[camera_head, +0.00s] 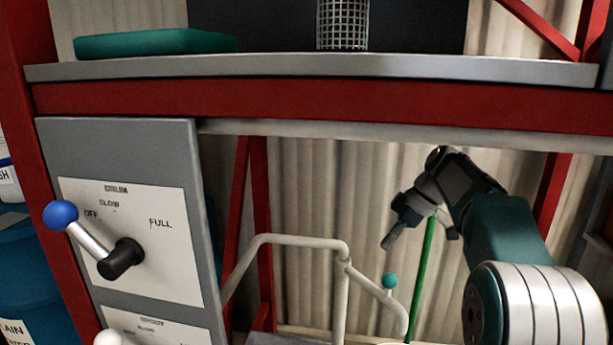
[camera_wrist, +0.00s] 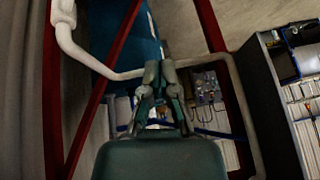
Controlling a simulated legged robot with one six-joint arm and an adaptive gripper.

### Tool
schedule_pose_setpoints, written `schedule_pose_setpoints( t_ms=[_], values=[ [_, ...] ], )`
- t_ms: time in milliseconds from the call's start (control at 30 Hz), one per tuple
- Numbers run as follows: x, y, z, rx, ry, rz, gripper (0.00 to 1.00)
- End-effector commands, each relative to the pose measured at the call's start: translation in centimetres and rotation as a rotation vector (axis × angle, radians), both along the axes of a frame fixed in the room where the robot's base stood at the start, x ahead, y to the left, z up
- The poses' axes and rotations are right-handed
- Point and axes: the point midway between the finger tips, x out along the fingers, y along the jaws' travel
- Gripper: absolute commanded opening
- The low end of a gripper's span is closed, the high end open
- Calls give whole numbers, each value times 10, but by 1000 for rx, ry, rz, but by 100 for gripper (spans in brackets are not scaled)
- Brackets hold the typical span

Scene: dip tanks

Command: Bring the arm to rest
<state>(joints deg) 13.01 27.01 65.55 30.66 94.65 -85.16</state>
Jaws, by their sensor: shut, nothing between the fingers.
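My arm reaches in from the right of the head view and bends at the top. My gripper (camera_head: 389,242) hangs from it, pointing down and left, below the red beam of the rack. In the wrist view my gripper (camera_wrist: 160,66) shows in the middle, its two fingers close together. It is shut and holds nothing. In the head view a thin green rod (camera_head: 425,262) runs downward just to the right of the gripper; I cannot tell whether they touch.
A grey panel with a blue-knobbed lever (camera_head: 61,215) stands at the left. A pale bent pipe (camera_head: 295,240) and a teal-knobbed lever (camera_head: 390,282) are below the gripper. A shelf (camera_head: 300,67) above holds a teal lid (camera_head: 150,43) and a mesh basket (camera_head: 342,24).

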Motion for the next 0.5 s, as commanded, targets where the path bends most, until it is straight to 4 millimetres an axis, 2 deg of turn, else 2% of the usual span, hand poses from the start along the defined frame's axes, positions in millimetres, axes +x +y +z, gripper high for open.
schedule_pose_setpoints(
  t_ms=[33,200,500],
  values=[
    [-14,6,8,-27,11,-54,0],
    [-56,18,20,-112,49,-257,0],
    [-140,30,21,-215,62,-611,0]
  ],
)
